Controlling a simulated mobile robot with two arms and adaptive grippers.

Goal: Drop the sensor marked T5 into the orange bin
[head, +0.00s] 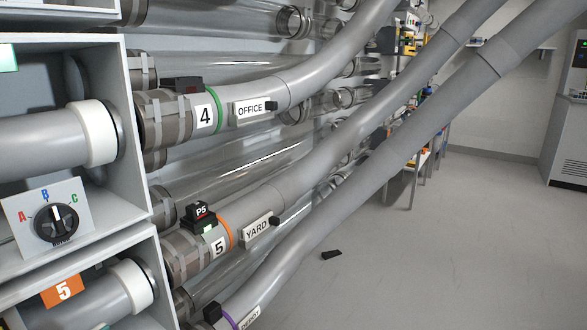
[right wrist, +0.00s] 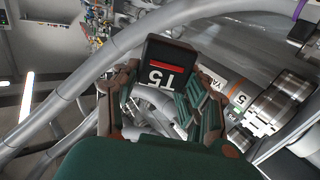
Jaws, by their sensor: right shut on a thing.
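The sensor marked T5 (right wrist: 170,56) is a black block with a red stripe and white lettering, upside down in the right wrist view. My right gripper (right wrist: 166,84) is shut on it, with a finger on each side. The sensor appears held in the air, clear of the tubes behind it. Neither gripper shows in the head view, and my left gripper is in no frame. The orange bin is not visible in either view.
A black sensor marked P5 (head: 200,211) sits on tube 5, labelled YARD (head: 257,230). Tube 4 (head: 205,116) runs above it. A dial panel (head: 82,214) is at left. A small black object (head: 331,255) lies on the otherwise clear floor (head: 430,265) at right.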

